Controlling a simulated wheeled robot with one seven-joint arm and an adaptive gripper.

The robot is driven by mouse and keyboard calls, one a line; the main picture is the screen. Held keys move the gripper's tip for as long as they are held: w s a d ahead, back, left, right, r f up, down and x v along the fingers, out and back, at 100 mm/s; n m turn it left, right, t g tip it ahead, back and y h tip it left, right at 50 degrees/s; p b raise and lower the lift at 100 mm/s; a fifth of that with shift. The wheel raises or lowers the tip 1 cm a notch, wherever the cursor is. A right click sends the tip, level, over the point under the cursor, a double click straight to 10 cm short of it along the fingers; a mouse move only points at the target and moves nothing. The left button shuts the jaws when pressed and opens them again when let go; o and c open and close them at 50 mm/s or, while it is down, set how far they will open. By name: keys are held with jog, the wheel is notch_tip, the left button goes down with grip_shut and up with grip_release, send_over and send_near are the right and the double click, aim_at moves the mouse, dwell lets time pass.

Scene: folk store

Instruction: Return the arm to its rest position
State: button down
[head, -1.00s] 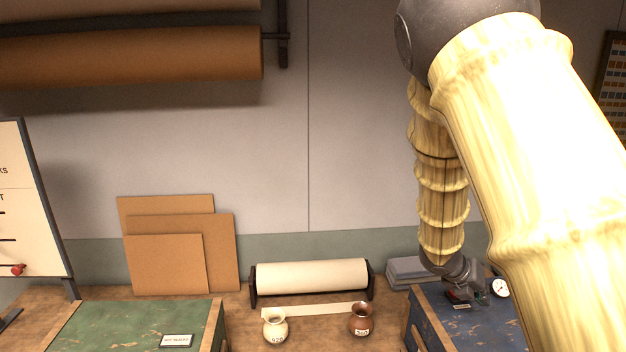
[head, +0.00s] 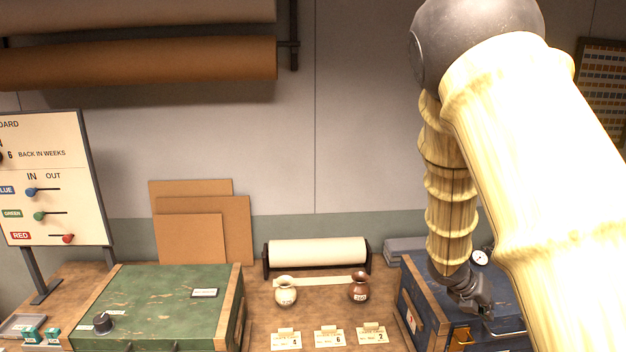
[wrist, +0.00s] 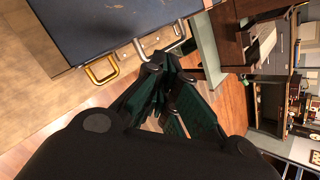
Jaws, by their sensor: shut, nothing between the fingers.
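My arm comes down from the upper right in the head view, with pale bamboo-like links. My gripper (head: 474,298) hangs at its lower end, in front of the blue chest (head: 425,312) at the right of the bench. In the wrist view my gripper (wrist: 172,92) has its dark fingers together with nothing between them. The blue chest (wrist: 105,22) shows there at the upper left, with a brass handle and a pale handle on its front, near the fingers. I cannot tell whether the fingers touch it.
A green chest (head: 150,300) stands left on the bench. A paper roll (head: 317,252) lies behind. A board (head: 55,180) stands far left.

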jog(key=s+a+f+m+g+y+b, duration=0.1)
jog(key=s+a+f+m+y, duration=0.1)
jog(key=s+a+f+m, duration=0.45)
jog(key=s+a+f+m+g+y+b, duration=0.1)
jog(key=s+a+f+m+y, duration=0.15)
jog(key=s+f, duration=0.8)
jog(key=s+a+f+m+g+y+b, duration=0.15)
jog(key=s+a+f+m+y, duration=0.35)
jog(key=f, duration=0.8)
jog(key=s+a+f+m+b, duration=0.1)
jog(key=s+a+f+m, duration=0.1)
jog(key=s+f+m, duration=0.4)
jog(key=s+a+f+m+t+h+b, duration=0.1)
jog(key=s+a+f+m+b, duration=0.1)
jog(key=s+f+m, duration=0.4)
jog(key=s+a+m, duration=0.1)
jog(key=s+m, duration=0.3)
jog(key=s, duration=0.1)
jog(key=shift+a, duration=0.25)
jog(key=shift+s+d, duration=0.1)
jog(key=shift+s, duration=0.05)
